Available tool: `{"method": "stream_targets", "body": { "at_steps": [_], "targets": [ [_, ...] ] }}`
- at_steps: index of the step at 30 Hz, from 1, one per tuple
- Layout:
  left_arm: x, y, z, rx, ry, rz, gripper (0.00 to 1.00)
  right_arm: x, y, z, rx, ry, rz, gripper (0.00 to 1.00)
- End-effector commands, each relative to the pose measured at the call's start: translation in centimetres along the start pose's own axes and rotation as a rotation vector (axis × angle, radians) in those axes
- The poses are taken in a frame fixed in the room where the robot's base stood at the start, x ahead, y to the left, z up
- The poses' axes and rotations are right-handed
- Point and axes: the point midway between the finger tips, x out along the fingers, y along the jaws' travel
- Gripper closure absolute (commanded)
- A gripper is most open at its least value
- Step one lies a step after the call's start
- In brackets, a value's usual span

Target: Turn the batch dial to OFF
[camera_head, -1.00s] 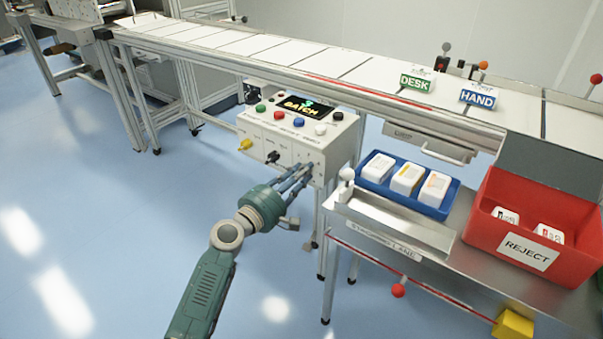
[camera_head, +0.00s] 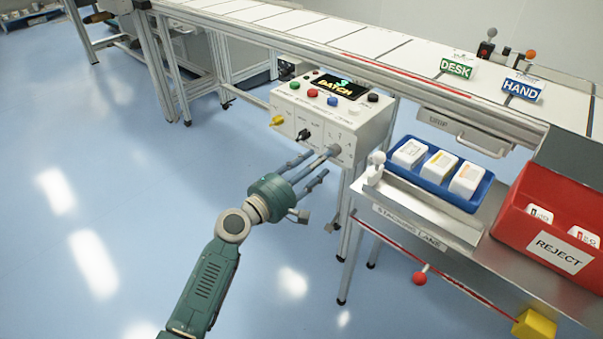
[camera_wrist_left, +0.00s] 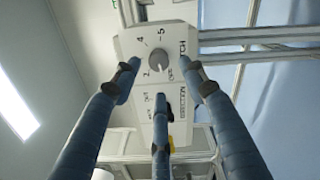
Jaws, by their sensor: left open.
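The control box (camera_head: 335,112) has the batch dial on its front face. The dial is a grey round knob (camera_wrist_left: 158,60) in the left wrist view, with printed numbers 2, 4 and 5 around it; I cannot tell where its pointer stands. My left gripper (camera_head: 321,162) is open and empty, its three fingers spread in front of the right part of that face. In the left wrist view the fingers (camera_wrist_left: 160,80) surround the dial in the picture, apparently short of it. My right gripper is not in view.
A black selector (camera_head: 303,135) and a yellow one (camera_head: 277,121) sit left of the fingers; coloured buttons and a lit screen (camera_head: 338,87) are on top. A blue tray (camera_head: 478,193) and red reject bin (camera_head: 510,225) stand right. The floor on the left is clear.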

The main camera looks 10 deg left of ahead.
Motion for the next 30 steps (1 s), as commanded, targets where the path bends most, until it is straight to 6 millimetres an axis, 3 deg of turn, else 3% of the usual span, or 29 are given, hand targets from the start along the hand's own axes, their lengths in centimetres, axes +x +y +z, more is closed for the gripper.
{"method": "stream_targets", "body": {
  "at_steps": [6,11,27,30],
  "targets": [
    [-4.5,0.0,-0.1,0.0,0.003,0.0,0.57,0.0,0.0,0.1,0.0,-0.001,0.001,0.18],
    [-6.2,0.1,-0.2,-0.001,0.004,0.001,0.57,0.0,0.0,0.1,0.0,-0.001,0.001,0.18],
    [-6.6,0.1,-0.2,-0.001,0.002,0.002,0.57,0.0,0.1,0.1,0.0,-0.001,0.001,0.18],
    [-6.8,-0.7,-0.4,0.019,0.009,-0.014,0.57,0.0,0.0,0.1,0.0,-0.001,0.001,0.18]
  ]
}}
